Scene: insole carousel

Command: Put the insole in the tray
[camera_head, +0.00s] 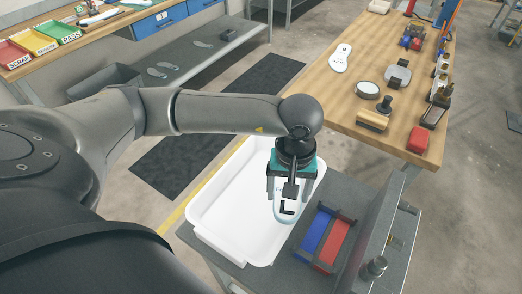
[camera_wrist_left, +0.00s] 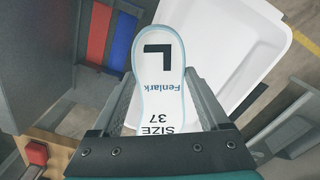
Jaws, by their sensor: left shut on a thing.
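The white insole (camera_head: 286,207) has a pale blue edge and a black L. In the left wrist view the insole (camera_wrist_left: 160,70) also reads "Fenlark" and "SIZE 37". My left gripper (camera_head: 290,192) is shut on the insole, its fingers (camera_wrist_left: 160,108) on either side of it. The white tray (camera_head: 215,200) stands on the grey bench; it also shows in the left wrist view (camera_wrist_left: 262,30). The insole is over the tray's right side in the head view; its height above the tray is hard to tell. The tray looks empty where visible. My right gripper is not seen.
Blue (camera_head: 318,228) and red (camera_head: 335,246) bins sit right of the tray, beside an upright grey panel (camera_head: 372,232). A wooden workbench (camera_head: 335,95) with several tools and another white insole (camera_head: 340,57) stands behind. More insoles lie on a grey shelf (camera_head: 185,65).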

